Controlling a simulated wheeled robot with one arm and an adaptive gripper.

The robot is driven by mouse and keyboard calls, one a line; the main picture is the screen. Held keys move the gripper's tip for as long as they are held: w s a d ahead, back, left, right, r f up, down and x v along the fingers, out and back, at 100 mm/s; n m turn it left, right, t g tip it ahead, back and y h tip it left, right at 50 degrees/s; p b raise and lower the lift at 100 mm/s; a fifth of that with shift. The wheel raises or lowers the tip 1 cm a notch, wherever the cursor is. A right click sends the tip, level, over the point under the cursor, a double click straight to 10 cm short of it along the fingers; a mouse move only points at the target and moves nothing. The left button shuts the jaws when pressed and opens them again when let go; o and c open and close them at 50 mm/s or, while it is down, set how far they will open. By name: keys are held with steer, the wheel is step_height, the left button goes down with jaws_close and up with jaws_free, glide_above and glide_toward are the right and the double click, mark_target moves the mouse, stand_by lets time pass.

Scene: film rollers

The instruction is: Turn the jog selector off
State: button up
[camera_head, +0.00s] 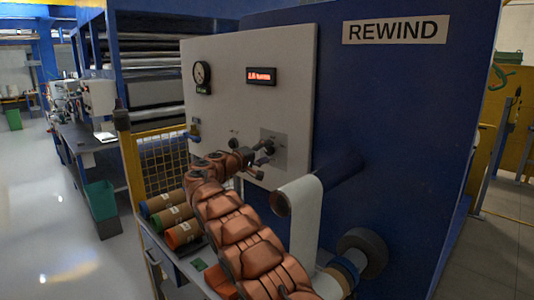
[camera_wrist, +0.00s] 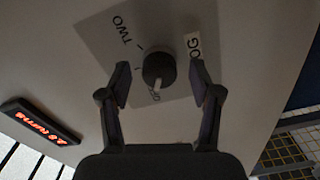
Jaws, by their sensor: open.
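The jog selector is a round dark knob (camera_wrist: 158,68) on a grey label plate (camera_wrist: 108,38) in the wrist view. The plate reads "TWO" to the upper left, and a white tag (camera_wrist: 193,45) at right shows "OG", partly covered by a finger. A pale mark on the knob's lower edge points toward a small word there that I cannot read clearly. My gripper (camera_wrist: 161,78) is open, with one finger on each side of the knob and visible gaps to it. In the head view my gripper (camera_head: 262,153) is at the plate (camera_head: 273,144), and the knob is mostly hidden.
The pale panel (camera_head: 225,100) carries a gauge (camera_head: 202,77) and a red display (camera_head: 261,76). A paper-wrapped roller (camera_head: 305,215) juts out right of my arm. Coloured rolls (camera_head: 172,217) lie on a bench at lower left, beside a yellow mesh guard (camera_head: 164,160).

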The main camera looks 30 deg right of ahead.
steer(key=v, duration=1.1)
steer(key=shift+s, duration=0.1)
steer(key=s+d+f+g+y+b, duration=0.15)
steer(key=s+f+y, duration=0.25)
steer(key=s, duration=0.8)
steer(key=s+f+g+y+b, duration=0.25)
steer(key=s+f, duration=0.25)
steer(key=s, duration=0.8)
steer(key=s+a+f+y+p, duration=0.1)
steer(key=s+a+f+y, duration=0.2)
steer(key=s+a, duration=0.4)
steer(key=s+a+f+g+y+p, duration=0.1)
steer(key=s+a+f+y, duration=0.2)
steer(key=s+a, duration=0.5)
steer(key=s+a+f+y+p, duration=0.2)
steer(key=s+a+y, duration=0.3)
steer(key=s, duration=1.2)
steer(key=a+f, duration=0.1)
steer(key=a, duration=0.2)
steer(key=shift+a+f+n+g, duration=0.2)
steer(key=shift+n+g, duration=0.1)
steer(key=shift+g, duration=0.1)
steer(key=shift+s, duration=0.15)
